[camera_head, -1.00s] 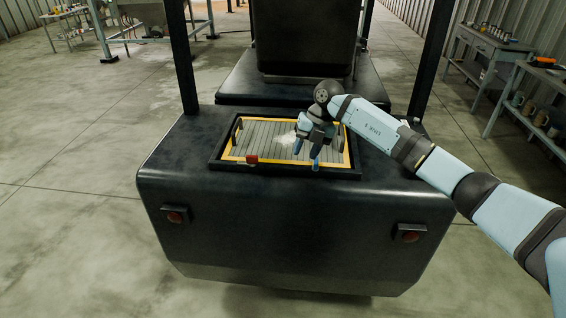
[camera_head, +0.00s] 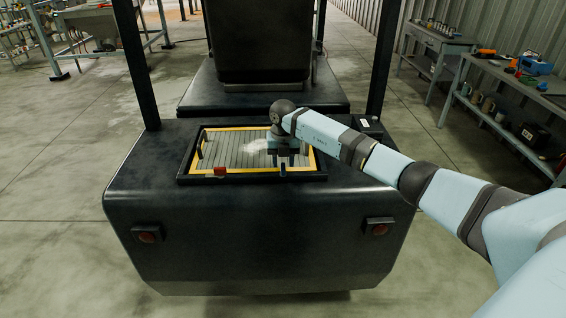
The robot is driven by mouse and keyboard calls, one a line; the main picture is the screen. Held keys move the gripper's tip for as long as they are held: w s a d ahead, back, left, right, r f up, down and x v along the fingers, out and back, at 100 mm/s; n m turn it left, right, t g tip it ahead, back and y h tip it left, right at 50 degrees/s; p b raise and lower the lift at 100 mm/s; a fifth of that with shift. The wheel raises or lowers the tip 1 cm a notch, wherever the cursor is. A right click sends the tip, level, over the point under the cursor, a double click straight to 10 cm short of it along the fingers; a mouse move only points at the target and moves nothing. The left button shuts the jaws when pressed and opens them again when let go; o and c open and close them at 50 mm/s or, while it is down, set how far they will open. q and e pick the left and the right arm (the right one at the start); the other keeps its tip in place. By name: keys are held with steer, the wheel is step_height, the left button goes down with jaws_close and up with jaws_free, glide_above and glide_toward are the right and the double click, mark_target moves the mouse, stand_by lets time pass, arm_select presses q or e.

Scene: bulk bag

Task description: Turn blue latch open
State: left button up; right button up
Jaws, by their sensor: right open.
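A framed panel with a yellow border (camera_head: 240,175) is set in the top of the black machine body. A small red latch (camera_head: 220,171) is on its front edge at the left. A small dark blue piece (camera_head: 282,170), which looks like the blue latch, is on the front edge further right. My right gripper (camera_head: 284,160) is open and points down just behind and above this piece. I cannot tell whether its fingers touch the piece. My left gripper is out of view.
The black body (camera_head: 260,225) has two red lights on its front. Dark posts (camera_head: 130,65) rise at both sides behind the panel, with a dark block (camera_head: 262,45) between them. A workbench with tools and mugs (camera_head: 520,85) stands at the right.

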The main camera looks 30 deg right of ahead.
steer(key=shift+f, duration=0.95)
steer(key=shift+c, duration=0.2)
jaws_close()
